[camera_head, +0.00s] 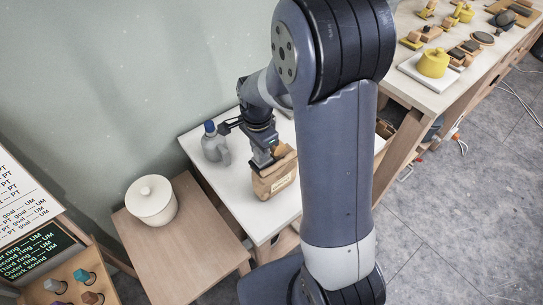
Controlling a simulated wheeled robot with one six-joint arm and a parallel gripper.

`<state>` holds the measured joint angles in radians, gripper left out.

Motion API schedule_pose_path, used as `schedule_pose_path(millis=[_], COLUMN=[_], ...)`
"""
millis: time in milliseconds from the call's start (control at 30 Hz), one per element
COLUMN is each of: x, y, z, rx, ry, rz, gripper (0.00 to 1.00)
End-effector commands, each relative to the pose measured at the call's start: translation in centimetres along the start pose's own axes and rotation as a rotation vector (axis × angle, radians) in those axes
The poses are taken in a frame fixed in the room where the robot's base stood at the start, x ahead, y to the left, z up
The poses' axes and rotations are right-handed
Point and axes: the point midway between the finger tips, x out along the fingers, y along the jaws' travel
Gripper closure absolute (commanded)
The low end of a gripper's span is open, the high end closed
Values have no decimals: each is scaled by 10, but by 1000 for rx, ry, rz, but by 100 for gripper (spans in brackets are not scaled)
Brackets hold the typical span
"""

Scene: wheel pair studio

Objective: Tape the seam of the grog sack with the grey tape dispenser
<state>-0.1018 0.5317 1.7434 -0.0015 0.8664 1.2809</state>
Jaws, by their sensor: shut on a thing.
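The grog sack (275,184) is a brown paper bag with a pale label on its front. It stands upright on the white-topped table. My gripper (263,152) points down at the top of the sack and is shut. A small grey block at its tips, which looks like the grey tape dispenser (262,160), is at or just above the sack's top edge. I cannot tell whether it touches the sack. My arm and gripper hide part of the sack's top, and no tape can be made out on the seam.
A grey jug with a blue cap (214,146) stands close to the left of my gripper. A yellow pot (433,63) and small items fill the right bench. The white table's front left is clear.

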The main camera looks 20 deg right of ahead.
Motion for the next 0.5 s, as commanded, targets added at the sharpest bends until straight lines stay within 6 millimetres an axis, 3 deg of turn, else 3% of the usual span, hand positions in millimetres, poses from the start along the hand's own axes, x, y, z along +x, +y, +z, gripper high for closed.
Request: schedule_pose_path(millis=[500], x=[0], y=[-1], z=[20], rx=[1], ry=[1], rz=[-1], gripper=[100])
